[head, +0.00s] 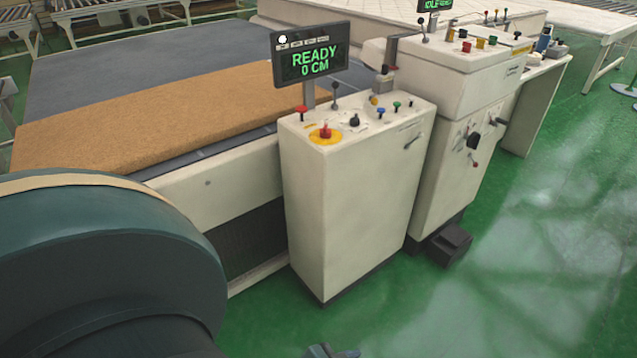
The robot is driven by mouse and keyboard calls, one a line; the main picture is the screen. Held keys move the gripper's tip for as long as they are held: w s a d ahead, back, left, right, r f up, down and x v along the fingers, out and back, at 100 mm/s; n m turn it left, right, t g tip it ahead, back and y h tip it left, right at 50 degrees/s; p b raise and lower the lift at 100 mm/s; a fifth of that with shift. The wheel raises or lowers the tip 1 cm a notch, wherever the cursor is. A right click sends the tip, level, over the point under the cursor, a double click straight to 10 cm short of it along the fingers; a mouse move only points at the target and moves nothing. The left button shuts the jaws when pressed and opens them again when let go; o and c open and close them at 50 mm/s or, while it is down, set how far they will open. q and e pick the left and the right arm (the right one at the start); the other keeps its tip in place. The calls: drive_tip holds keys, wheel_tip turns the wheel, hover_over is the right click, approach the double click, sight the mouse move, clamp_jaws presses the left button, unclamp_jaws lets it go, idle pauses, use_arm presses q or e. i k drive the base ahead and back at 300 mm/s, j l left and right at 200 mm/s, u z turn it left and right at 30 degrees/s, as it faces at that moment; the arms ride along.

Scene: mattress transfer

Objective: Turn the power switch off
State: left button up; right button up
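The nearer white control console (352,200) stands right of center. Its sloped top carries a red emergency button on a yellow disc (325,134), a black knob (354,120), a lever (335,95) and several small colored buttons. A small switch handle (412,140) sticks out of its right face. The taller cabinet behind has a black rotary switch (473,140) on its face. I cannot tell which control is the power switch. The display (311,55) is lit and reads READY, 0 CM. Neither gripper is clearly in view; a small dark part shows at the bottom edge.
A brown mattress slab (150,112) lies on the grey machine bed (160,65) left of the console. The taller cabinet (450,80) stands close behind the console, with a dark block (447,243) at its foot. Green floor (540,270) is open at right. My arm fills the lower left.

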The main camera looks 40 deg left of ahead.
sight(325, 133)
drive_tip(key=u, duration=1.1)
